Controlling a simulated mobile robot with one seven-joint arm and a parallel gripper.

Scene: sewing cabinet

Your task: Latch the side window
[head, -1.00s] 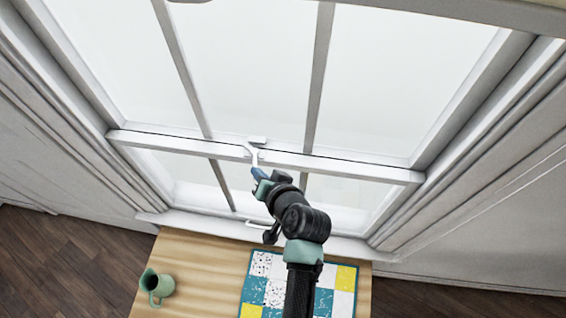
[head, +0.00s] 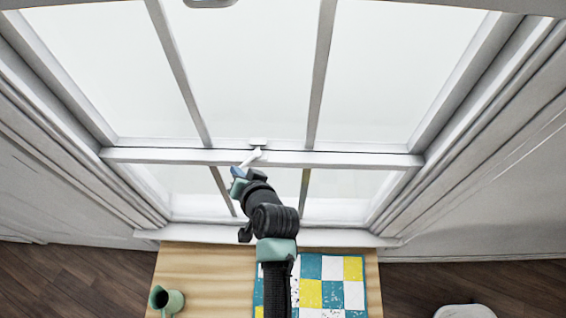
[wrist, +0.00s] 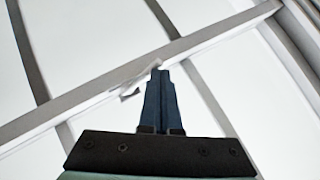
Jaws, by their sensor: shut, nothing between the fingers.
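The side window (head: 330,159) has white sashes with a horizontal meeting rail across the middle. A small white latch sits on this rail. Its keeper (head: 258,142) is on the upper side, and its lever (head: 250,158) slants down to the left toward my gripper. My gripper (head: 234,172) is shut and empty, with its blue fingertips at the lever's lower end; I cannot tell whether they touch. In the wrist view the closed fingers (wrist: 159,74) point at the rail, and the white lever end (wrist: 130,93) shows just left of the tips, partly hidden.
A wooden table top (head: 200,265) stands below the window. On it are a green jug (head: 170,300) at the left and a teal, yellow and white patchwork (head: 325,282) right of my arm. A pale rounded thing (head: 465,311) shows at the bottom right. Walls flank the window.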

